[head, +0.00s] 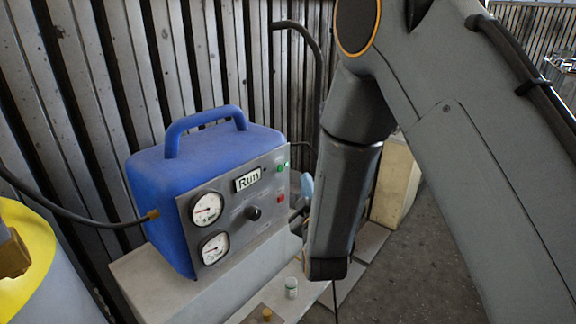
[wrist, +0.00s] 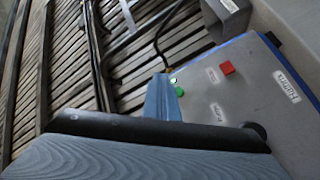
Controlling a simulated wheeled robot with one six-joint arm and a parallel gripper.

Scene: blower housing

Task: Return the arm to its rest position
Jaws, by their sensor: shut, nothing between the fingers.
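My gripper (wrist: 161,98) is shut and empty in the wrist view, its pale blue fingers pointing up the picture beside the green button (wrist: 179,92). Whether the fingers touch the button or the panel I cannot tell. In the head view most of the gripper is hidden behind my forearm; a pale blue tip of it (head: 307,187) shows just right of the panel. The blue blower housing (head: 160,185) stands upright on a pale block. Its grey front panel (head: 228,222) has two gauges, a "Run" display (head: 248,180), a black knob, a green button (head: 281,168) and a red button (head: 280,198).
A pale block (head: 150,280) carries the housing. A black hose (head: 90,215) joins the housing's left side. A yellow-topped drum (head: 35,245) is at left. A slatted wall is close behind; the floor at lower right looks clear.

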